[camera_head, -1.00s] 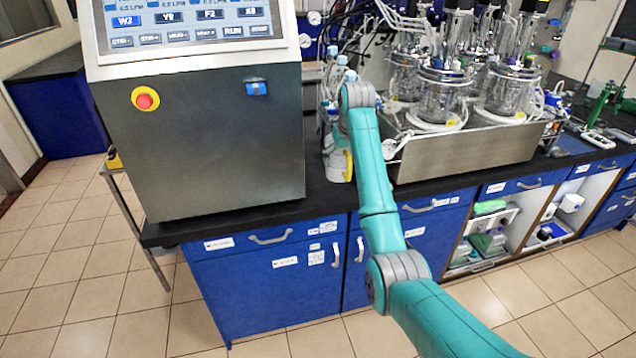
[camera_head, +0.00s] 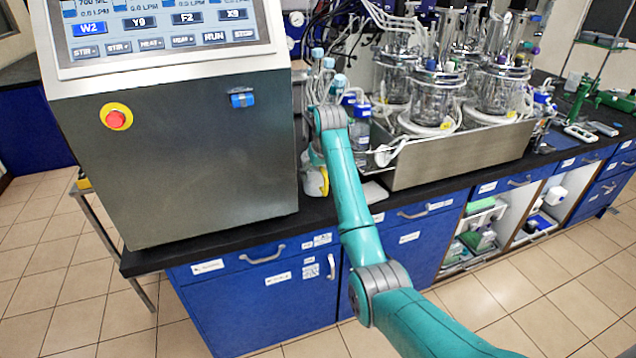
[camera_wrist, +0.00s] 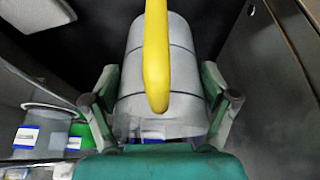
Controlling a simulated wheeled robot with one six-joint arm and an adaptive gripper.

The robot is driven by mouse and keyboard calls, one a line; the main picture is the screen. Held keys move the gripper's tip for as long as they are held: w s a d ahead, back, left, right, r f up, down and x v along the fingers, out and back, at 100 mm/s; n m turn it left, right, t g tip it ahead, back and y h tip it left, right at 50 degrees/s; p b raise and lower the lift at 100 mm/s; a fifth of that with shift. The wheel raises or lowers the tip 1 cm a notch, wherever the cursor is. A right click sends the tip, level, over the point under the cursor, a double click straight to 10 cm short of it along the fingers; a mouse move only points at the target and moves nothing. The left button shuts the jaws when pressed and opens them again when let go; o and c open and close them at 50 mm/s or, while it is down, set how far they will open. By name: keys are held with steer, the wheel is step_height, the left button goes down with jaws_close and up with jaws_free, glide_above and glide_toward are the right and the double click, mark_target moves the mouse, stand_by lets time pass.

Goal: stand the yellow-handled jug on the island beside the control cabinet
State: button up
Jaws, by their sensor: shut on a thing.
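The jug (camera_head: 312,178) is pale grey-white with a yellow handle, partly hidden behind my arm in the head view. It is close to the right side of the grey control cabinet (camera_head: 200,155), over the front part of the island's black top (camera_head: 225,232). I cannot tell whether its base touches the top. In the wrist view the jug (camera_wrist: 185,65) lies between the two fingers of my gripper (camera_wrist: 160,100), which is shut on it. Its yellow handle (camera_wrist: 156,60) runs down the middle of the picture. The fingers are hidden in the head view.
A steel tray (camera_head: 460,155) with glass bioreactor vessels (camera_head: 436,95) stands right of the jug. Blue-capped bottles (camera_head: 357,118) and tubing are behind my arm. Blue drawers and doors (camera_head: 265,295) front the island. Tiled floor is clear in front.

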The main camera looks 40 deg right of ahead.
mark_target(318, 181)
steer(key=shift+f, duration=1.7)
steer(key=o, duration=1.6)
steer(key=shift+f, duration=0.15)
steer(key=v, duration=1.2)
